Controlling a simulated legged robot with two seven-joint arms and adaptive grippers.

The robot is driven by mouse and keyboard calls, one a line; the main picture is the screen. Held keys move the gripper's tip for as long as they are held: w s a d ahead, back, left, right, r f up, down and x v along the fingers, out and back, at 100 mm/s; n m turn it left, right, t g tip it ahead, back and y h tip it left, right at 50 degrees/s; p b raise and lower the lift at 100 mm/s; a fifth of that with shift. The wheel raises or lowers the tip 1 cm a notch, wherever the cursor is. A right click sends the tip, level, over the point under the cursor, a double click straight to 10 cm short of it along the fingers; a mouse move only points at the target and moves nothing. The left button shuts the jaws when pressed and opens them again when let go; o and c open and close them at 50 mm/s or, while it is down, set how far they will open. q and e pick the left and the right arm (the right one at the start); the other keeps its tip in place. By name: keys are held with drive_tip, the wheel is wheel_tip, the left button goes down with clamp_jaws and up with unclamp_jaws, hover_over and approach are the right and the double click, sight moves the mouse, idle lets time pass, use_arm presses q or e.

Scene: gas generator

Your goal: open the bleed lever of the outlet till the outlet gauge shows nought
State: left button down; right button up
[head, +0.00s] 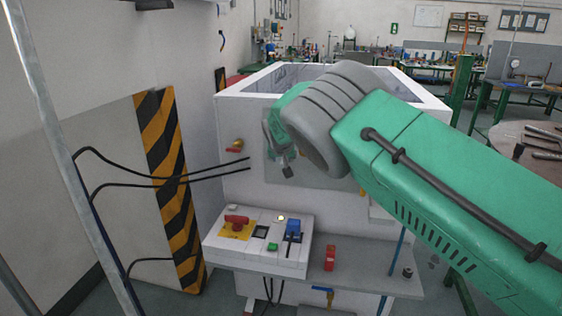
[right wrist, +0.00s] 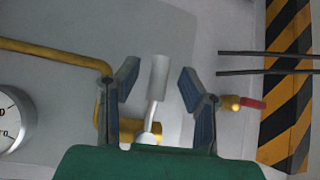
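The bleed lever (right wrist: 157,80), with a pale cylindrical handle on a thin stem, rises from a brass fitting (right wrist: 130,130) in the right wrist view. My right gripper (right wrist: 160,86) is open, with one blue-padded finger on each side of the handle and visible gaps to both. In the head view my right gripper (head: 284,160) is at the front panel of the white cabinet, and my arm hides the lever there. A round white gauge (right wrist: 12,120) is cut off at the left edge of the right wrist view, so its needle cannot be read. My left gripper is not in view.
A brass valve with a red handle (right wrist: 245,103) sits just right of the right finger; it also shows in the head view (head: 235,147). A brass pipe (right wrist: 50,52) runs at the left. Black cables (head: 205,171) enter the cabinet (head: 233,120). A control box (head: 260,262) stands below.

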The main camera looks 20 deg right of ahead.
drive_tip(key=v, duration=0.5)
drive_tip(key=shift+s+a+r, duration=0.15)
drive_tip(key=shift+s+a, duration=0.2)
drive_tip(key=s+d+f+n+g, duration=0.1)
drive_tip(key=s+d+f+g, duration=0.15)
drive_tip(key=s+f, duration=0.95)
drive_tip(key=s+d+f+n+g, duration=0.1)
drive_tip(key=s+d+f, duration=0.3)
drive_tip(key=s+f, duration=0.75)
drive_tip(key=s+a+f+n+g+y, duration=0.1)
drive_tip(key=s+a+f, duration=0.1)
drive_tip(key=s, duration=0.8)
drive_tip(key=s+a+f+n+g+y, duration=0.1)
drive_tip(key=s+a+f, duration=0.1)
drive_tip(key=s, duration=0.9)
drive_tip(key=s+a+f+n+g+y, duration=0.1)
drive_tip(key=s+a+f+g, duration=0.1)
drive_tip(key=s, duration=0.9)
drive_tip(key=shift+s+a+f+y, duration=0.3)
drive_tip(key=shift+a+f, duration=0.15)
drive_tip(key=shift+a, duration=0.4)
drive_tip(key=shift+w, duration=0.2)
